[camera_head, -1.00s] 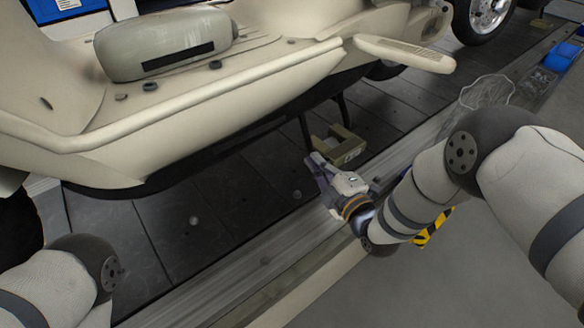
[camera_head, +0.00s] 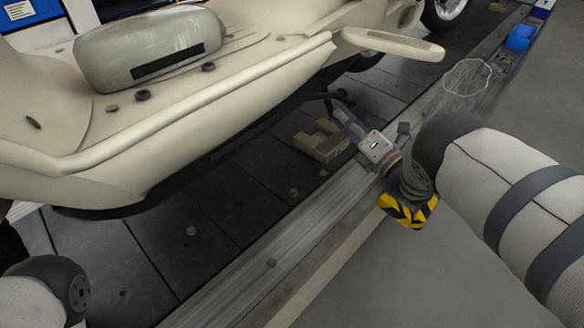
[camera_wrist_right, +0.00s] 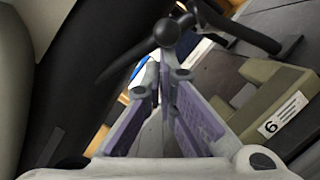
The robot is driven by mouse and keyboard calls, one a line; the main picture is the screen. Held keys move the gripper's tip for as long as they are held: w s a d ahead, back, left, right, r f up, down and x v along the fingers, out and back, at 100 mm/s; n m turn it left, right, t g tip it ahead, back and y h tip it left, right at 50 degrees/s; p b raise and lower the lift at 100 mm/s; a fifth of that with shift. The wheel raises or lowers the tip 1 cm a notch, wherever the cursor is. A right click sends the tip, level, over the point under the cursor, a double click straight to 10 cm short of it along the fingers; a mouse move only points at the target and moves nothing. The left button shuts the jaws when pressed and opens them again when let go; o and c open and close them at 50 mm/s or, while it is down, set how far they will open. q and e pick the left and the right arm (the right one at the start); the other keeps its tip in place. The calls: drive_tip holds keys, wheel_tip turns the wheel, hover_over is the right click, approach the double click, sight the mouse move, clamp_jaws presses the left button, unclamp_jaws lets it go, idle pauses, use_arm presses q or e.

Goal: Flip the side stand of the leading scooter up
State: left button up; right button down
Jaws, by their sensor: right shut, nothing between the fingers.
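The leading scooter, cream-coloured (camera_head: 215,110), stands over the dark slats in the head view. My right gripper (camera_head: 340,112) reaches under its near side, with fingers shut and empty. In the right wrist view the shut fingers (camera_wrist_right: 166,60) are just below a thin black rod with a round knob (camera_wrist_right: 165,32), apparently the side stand; whether they touch it I cannot tell. The rod slants down to the left, close to the dark underside. Another black leg with a foot (camera_wrist_right: 262,38) is at right. My left gripper is out of view; only part of that arm shows.
An olive notched block (camera_head: 322,146) stands on the slats beside my right gripper and shows its number label in the wrist view (camera_wrist_right: 285,112). A metal rail (camera_head: 255,275) edges the conveyor (camera_head: 215,215). A clear container (camera_head: 466,80) and a blue object (camera_head: 520,38) are further back. Grey floor lies right.

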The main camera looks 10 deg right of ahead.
use_arm(q)
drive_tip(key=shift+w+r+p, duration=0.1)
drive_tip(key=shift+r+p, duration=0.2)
drive_tip(key=shift+p, duration=0.1)
use_arm(e)
drive_tip(key=shift+w+d+r+n+y, duration=0.15)
drive_tip(key=shift+w+d+r+n, duration=0.1)
drive_tip(key=shift+r+n, duration=0.4)
drive_tip(key=shift+w+d+r+n+y, duration=0.1)
drive_tip(key=shift+d+r+n, duration=0.25)
drive_tip(key=shift+r, duration=0.45)
drive_tip(key=shift+w+d+r+n+y, duration=0.15)
drive_tip(key=shift+w+r+n, duration=0.05)
drive_tip(key=shift+r+n, duration=0.45)
drive_tip(key=shift+r, duration=0.1)
